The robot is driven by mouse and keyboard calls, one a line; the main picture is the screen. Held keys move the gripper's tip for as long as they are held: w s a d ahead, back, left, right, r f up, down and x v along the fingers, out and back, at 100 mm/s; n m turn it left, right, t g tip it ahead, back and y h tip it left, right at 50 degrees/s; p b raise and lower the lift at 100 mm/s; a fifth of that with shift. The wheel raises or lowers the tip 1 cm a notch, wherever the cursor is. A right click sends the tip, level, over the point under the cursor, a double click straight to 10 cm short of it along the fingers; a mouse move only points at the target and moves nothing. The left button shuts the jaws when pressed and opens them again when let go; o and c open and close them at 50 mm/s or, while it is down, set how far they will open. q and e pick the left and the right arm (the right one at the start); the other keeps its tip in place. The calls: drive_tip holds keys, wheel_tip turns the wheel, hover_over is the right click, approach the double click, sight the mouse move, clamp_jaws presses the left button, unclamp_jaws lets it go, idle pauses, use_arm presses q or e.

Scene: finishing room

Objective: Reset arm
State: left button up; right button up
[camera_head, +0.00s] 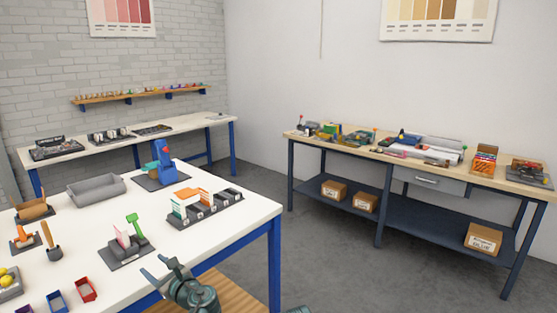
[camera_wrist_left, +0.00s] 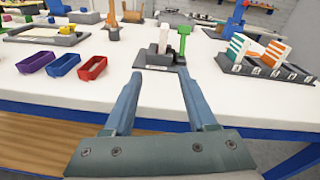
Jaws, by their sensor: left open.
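My left gripper (camera_head: 168,270) is at the front edge of the white table (camera_head: 228,235) in the head view. In the left wrist view the left gripper (camera_wrist_left: 160,88) has its two fingers spread apart with nothing between them. Beyond the fingertips stands a dark holder (camera_head: 118,256) with a green piece (camera_head: 136,226) and a pale upright piece; the green piece also shows in the left wrist view (camera_wrist_left: 184,38). My right gripper does not show in either view.
Small red (camera_head: 86,289) and blue (camera_head: 58,300) bins, a grey tray (camera_head: 96,190), a blue device (camera_head: 162,160) and a slotted rack (camera_head: 205,211) stand on the table. A wooden-top workbench (camera_head: 470,175) stands at the right. Grey floor lies between.

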use_arm(q)
drive_tip(key=s+d+f+n+g+h+p, duration=0.3)
drive_tip(key=s+d+n, duration=0.3)
drive_tip(key=d, duration=0.3)
drive_tip(key=s+d+f+n+g+h+p, duration=0.3)
drive_tip(key=s+d+f+n+g+h, duration=0.1)
drive_tip(key=d, duration=0.5)
drive_tip(key=s+d+f+n+g+h+p, duration=0.2)
drive_tip(key=s+d+f+n+g+h, duration=0.1)
drive_tip(key=s+d+n, duration=0.6)
drive_tip(key=shift+d+f+n+g+h+p, duration=0.15)
drive_tip(key=shift+f+n+g+h+p, duration=0.2)
drive_tip(key=shift+h, duration=0.55)
